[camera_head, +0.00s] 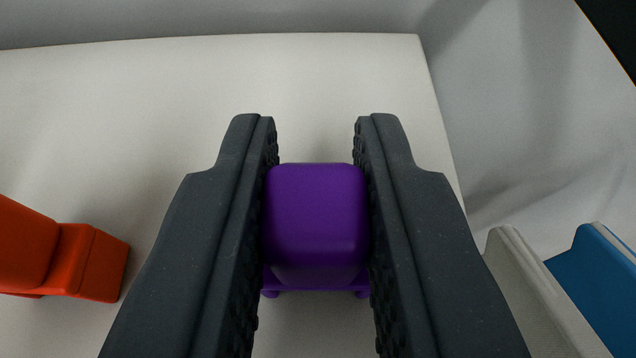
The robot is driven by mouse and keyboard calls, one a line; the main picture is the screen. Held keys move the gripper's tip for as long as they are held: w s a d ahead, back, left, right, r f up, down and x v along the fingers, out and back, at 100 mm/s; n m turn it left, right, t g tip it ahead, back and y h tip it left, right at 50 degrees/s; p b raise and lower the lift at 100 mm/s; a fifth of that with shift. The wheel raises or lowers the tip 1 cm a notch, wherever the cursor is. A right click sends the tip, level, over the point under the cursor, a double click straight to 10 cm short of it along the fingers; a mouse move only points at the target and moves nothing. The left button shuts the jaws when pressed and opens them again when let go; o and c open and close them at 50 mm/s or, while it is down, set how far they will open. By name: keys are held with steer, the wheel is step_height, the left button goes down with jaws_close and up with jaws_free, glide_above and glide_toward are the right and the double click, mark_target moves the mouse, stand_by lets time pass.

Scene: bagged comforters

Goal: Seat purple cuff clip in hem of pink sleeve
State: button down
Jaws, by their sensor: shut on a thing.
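The purple cuff clip (316,222) is a rounded purple block in the middle of the head camera view, with small feet at its lower edge. My gripper (316,140) is shut on it, with one dark finger against each side. Beneath and behind it is a pale, flat surface; I cannot tell how high the clip is above it. The pink sleeve is not visible in this view.
An orange-red object (62,255) lies on the pale surface (180,80) at the left. A whitish piece (540,290) and a blue piece (600,285) stand at the lower right, beyond the surface's right edge. The surface ahead of the fingers is clear.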

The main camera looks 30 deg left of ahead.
mark_target(317, 233)
steer(key=shift+r, duration=0.15)
steer(key=shift+r+b, duration=0.7)
steer(key=shift+r, duration=0.95)
steer(key=shift+s+d+f, duration=0.1)
steer(key=shift+s+d, duration=0.1)
steer(key=shift+s, duration=0.1)
steer(key=s+d+r+b, duration=0.1)
steer(key=s+d+b, duration=0.2)
steer(key=s+d, duration=0.5)
steer(key=s, duration=0.5)
steer(key=shift+r, duration=0.3)
steer(key=shift+d, duration=0.1)
